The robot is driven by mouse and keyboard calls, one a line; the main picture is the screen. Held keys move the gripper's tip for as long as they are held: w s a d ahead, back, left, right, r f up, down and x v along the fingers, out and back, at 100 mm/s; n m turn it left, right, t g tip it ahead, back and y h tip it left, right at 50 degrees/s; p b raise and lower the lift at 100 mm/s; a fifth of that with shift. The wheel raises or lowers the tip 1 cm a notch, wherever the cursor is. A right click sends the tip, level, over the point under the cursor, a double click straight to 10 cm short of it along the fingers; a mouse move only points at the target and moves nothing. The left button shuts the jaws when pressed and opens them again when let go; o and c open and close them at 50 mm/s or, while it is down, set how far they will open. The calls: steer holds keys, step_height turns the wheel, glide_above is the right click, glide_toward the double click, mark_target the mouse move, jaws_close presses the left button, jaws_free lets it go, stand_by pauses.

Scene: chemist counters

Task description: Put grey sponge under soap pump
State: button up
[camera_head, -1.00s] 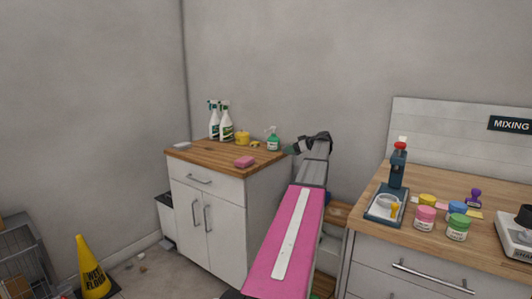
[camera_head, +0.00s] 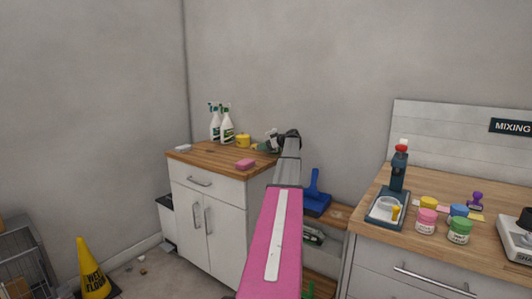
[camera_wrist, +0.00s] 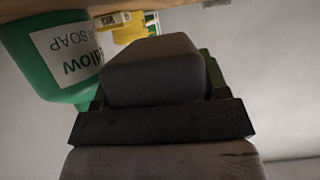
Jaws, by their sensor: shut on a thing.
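My gripper (camera_head: 267,147) is at the right back of the left wooden counter, beside a green soap bottle (camera_head: 271,134). In the wrist view, a rounded grey block, seemingly the grey sponge (camera_wrist: 155,70), is held in my shut jaws. The soap bottle (camera_wrist: 55,50) is close to the left of it, with a white label reading "SOAP". In the head view my gripper hides most of the bottle and the sponge. I cannot tell whether the sponge touches the bottle.
On the left counter (camera_head: 208,158) are a pink sponge (camera_head: 245,164), a pale block (camera_head: 183,148), two white spray bottles (camera_head: 227,127) and a yellow container (camera_head: 242,140). A blue dustpan-like item (camera_head: 315,197) sits right of my arm. The right counter (camera_head: 371,230) holds jars.

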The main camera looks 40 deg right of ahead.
mark_target(266, 151)
steer(key=shift+w+a+f, duration=0.1)
steer(key=shift+w+f, duration=0.1)
steer(key=shift+f, duration=0.7)
steer(key=shift+w+a+f, duration=0.1)
steer(key=shift+w+f, duration=0.1)
steer(key=shift+f, duration=0.65)
steer(key=shift+f, duration=0.1)
steer(key=o, duration=0.6)
steer(key=v, duration=1.2)
steer(key=shift+d, duration=0.1)
